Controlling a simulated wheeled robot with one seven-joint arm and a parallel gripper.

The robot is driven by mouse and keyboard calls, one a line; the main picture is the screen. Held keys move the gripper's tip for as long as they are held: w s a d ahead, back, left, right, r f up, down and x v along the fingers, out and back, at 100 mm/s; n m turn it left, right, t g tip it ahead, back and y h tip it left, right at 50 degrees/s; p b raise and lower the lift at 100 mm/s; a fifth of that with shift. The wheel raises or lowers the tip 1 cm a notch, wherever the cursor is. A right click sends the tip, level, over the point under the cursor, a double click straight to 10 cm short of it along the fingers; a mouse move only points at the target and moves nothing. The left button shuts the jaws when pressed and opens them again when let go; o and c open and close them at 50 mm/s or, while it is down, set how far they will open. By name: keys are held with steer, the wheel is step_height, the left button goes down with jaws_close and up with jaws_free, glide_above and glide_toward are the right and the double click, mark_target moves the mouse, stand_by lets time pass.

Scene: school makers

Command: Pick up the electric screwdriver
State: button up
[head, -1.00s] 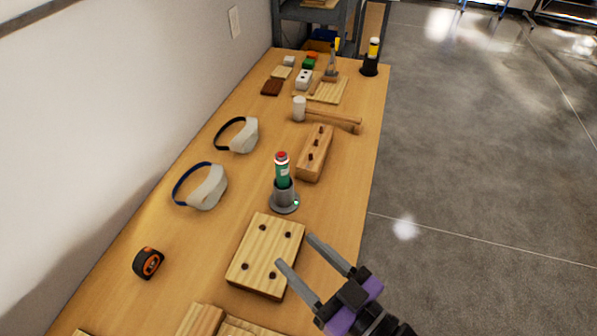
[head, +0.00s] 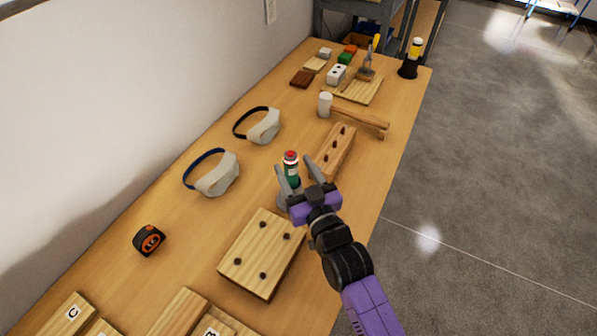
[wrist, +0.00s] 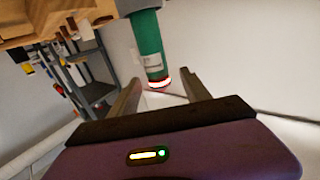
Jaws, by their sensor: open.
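The electric screwdriver appears to be the green upright cylinder (head: 292,174) with a red top and white label, standing in a round grey holder (head: 283,201) on the table. My gripper (head: 295,165) is open, with one finger to each side of the green body in the head view. In the wrist view the green body (wrist: 147,45) with its red and white end shows between the two open fingers (wrist: 160,84). I cannot tell whether either finger touches it. My gripper hides part of the holder and lower body.
A mallet (head: 350,115), two goggles (head: 212,173) and a tape measure (head: 149,240) lie around.

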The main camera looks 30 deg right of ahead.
mark_target(289, 154)
steer(key=w, duration=0.1)
steer(key=w+p, duration=0.1)
steer(key=w, duration=0.2)
steer(key=shift+w+d+r+p, duration=0.1)
steer(key=shift+d+r+p, duration=0.25)
steer(key=shift+d+p, duration=0.05)
steer(key=shift+w+a+f+b, duration=0.1)
steer(key=shift+w+f+b, duration=0.2)
steer(key=shift+b, duration=0.15)
steer(key=shift+w+r, duration=0.1)
steer(key=shift+w, duration=0.6)
steer(key=shift+c, duration=0.5)
jaws_close()
